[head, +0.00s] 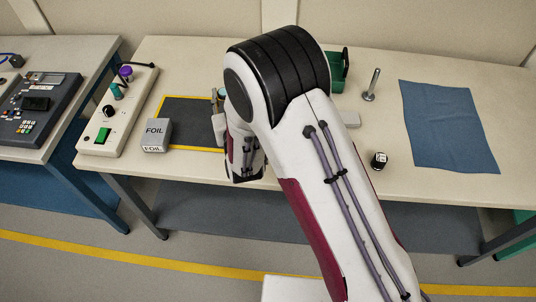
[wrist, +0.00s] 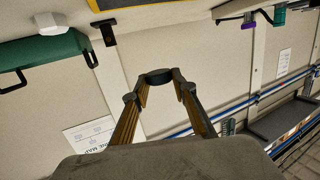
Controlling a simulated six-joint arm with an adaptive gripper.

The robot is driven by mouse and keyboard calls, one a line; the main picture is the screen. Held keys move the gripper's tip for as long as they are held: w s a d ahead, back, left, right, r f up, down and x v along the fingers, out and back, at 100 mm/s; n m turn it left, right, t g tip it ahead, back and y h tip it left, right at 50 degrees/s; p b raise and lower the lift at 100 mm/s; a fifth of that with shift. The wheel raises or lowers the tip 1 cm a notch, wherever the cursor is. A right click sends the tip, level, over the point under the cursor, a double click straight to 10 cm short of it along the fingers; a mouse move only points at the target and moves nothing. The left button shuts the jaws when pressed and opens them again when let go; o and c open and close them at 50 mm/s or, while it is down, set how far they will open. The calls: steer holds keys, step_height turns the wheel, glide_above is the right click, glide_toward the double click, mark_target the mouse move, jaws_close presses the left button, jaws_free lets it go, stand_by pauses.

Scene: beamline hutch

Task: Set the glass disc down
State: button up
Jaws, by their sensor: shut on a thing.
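In the wrist view my gripper (wrist: 160,90) has its two yellow-and-black fingers closed in on a small dark, round-edged piece (wrist: 158,75). It spans the gap between the fingertips, and I take it to be the glass disc. It is seen nearly edge-on, so its face and clearness cannot be told. The bench top shows along the top edge of the wrist view, with the wall behind the fingers; the disc appears clear of the bench. In the head view my arm hides the fingertips and the disc.
Bare bench lies left of the cloth.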

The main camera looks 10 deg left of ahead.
steer(key=s+a+f+m+h, duration=0.1)
steer(key=s+a, duration=0.3)
steer(key=a, duration=0.2)
steer(key=s+a+f+m+h, duration=0.1)
steer(key=s+a+f, duration=0.1)
steer(key=s+a, duration=0.2)
steer(key=s+a+f+m+h, duration=0.1)
steer(key=s+a, duration=0.3)
steer(key=a, duration=0.4)
steer(key=shift+s+a+f+t+h, duration=0.15)
steer(key=shift+s+a+t+h, duration=0.15)
steer(key=shift+t+h, duration=0.1)
steer(key=s, duration=0.1)
steer(key=s+f+m+h, duration=0.1)
steer(key=s, duration=0.1)
steer(key=s+f+h, duration=0.1)
steer(key=shift+s+a, duration=0.35)
steer(key=shift+s, duration=0.05)
steer(key=s+d+f+m+g+h, duration=0.2)
steer(key=s+d+m+h, duration=0.2)
steer(key=s, duration=0.4)
steer(key=s+d+f+m+g+h, duration=0.2)
steer(key=s+d+f+m+h, duration=0.1)
steer(key=s+h, duration=0.4)
steer(key=shift+s+d+f+m+g, duration=0.3)
steer(key=shift+s+d+m, duration=0.15)
steer(key=shift+d+m, duration=0.6)
steer(key=shift+a, duration=0.2)
